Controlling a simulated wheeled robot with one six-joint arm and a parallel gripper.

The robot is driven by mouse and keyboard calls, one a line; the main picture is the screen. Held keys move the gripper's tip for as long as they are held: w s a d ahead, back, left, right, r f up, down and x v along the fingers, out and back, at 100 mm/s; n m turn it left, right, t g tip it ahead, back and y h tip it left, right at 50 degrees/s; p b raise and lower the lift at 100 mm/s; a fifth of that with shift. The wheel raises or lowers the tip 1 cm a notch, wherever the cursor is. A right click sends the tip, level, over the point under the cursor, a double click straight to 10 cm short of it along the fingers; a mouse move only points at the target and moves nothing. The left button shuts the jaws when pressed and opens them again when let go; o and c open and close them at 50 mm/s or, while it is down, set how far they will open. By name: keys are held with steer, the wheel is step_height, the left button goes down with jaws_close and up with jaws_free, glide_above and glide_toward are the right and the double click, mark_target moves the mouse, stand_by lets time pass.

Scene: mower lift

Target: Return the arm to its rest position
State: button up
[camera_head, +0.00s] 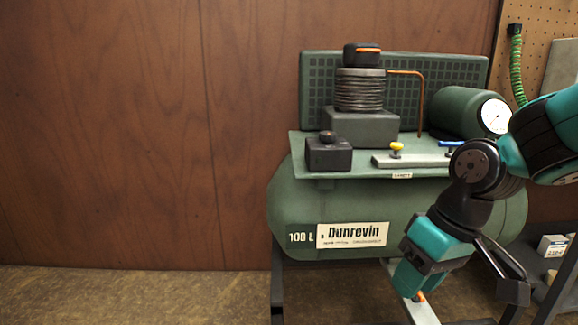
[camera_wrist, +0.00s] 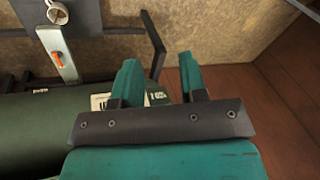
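My gripper (camera_head: 410,279) is teal and black and hangs low in front of the right part of the green compressor tank (camera_head: 300,205). In the wrist view my gripper (camera_wrist: 160,72) shows two teal fingers standing apart, with nothing held between them. My arm is bent at the right of the head view, with the forearm reaching down and the gripper pointing downward. The tank's white label shows partly behind the fingers in the wrist view. I cannot tell the exact gap between gripper and tank.
A pale plate (camera_head: 422,312) with an orange lever (camera_wrist: 57,57) lies below the tank, close to my gripper. On the tank's deck are a yellow knob (camera_head: 396,148), a blue lever, a pump and a round gauge (camera_head: 495,116). A shelf with boxes (camera_head: 552,246) stands right. Left floor is clear.

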steer(key=s+a+r+n, duration=0.2)
steer(key=s+a+r, duration=0.1)
steer(key=s, duration=0.9)
step_height(320, 180, up, 28)
steer(key=p, duration=2.7)
steer(key=shift+s+a+f+y, duration=0.2)
steer(key=shift+s+y, duration=0.1)
steer(key=shift+s, duration=0.15)
